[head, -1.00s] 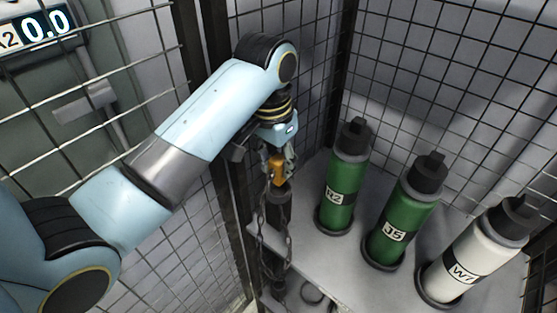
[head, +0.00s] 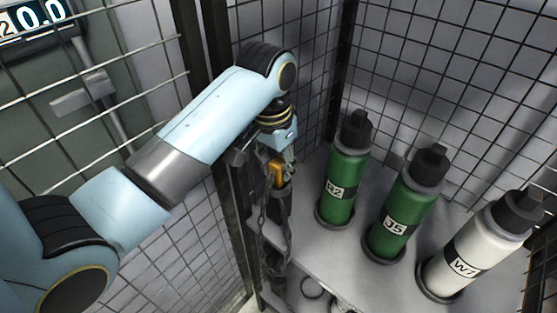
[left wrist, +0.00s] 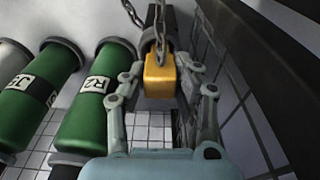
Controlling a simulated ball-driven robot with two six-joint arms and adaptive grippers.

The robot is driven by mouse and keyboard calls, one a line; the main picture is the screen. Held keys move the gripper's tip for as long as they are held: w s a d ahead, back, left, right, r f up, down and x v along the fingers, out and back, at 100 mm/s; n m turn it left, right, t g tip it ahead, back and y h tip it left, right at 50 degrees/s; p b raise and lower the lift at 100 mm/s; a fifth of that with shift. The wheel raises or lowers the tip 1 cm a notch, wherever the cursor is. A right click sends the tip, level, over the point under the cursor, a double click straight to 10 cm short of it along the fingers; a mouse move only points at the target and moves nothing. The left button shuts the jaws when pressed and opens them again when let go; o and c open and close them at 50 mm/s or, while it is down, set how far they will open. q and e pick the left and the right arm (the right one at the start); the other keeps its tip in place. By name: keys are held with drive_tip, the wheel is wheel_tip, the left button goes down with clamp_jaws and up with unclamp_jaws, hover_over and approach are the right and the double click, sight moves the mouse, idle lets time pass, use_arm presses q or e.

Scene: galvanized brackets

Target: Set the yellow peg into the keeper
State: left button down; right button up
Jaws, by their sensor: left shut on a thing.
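The yellow peg (head: 276,176) is held between the fingers of my left gripper (head: 275,168), just above or at a dark block on the post beside the shelf. This block, which looks like the keeper (head: 280,206), is partly hidden by the gripper and a chain. In the left wrist view, the peg (left wrist: 160,76) sits between both fingers of the left gripper (left wrist: 162,72). The dark keeper (left wrist: 180,24) shows behind it. I cannot tell whether the peg's lower end is inside it. My right gripper is not in view.
A chain (head: 287,240) hangs from the peg area. Two green bottles, R2 (head: 342,180) and J5 (head: 403,205), and a white bottle, W7 (head: 475,250), stand on the grey shelf (head: 345,258) to the right. Wire mesh walls enclose the corner.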

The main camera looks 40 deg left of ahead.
use_arm(q)
drive_tip(key=shift+f, duration=0.6)
drive_tip(key=c, duration=0.9)
unclamp_jaws()
drive_tip(key=shift+r, duration=0.15)
drive_tip(key=r, duration=0.4)
drive_tip(key=s+r, duration=0.1)
drive_tip(key=r, duration=0.2)
drive_tip(key=shift+r, duration=0.1)
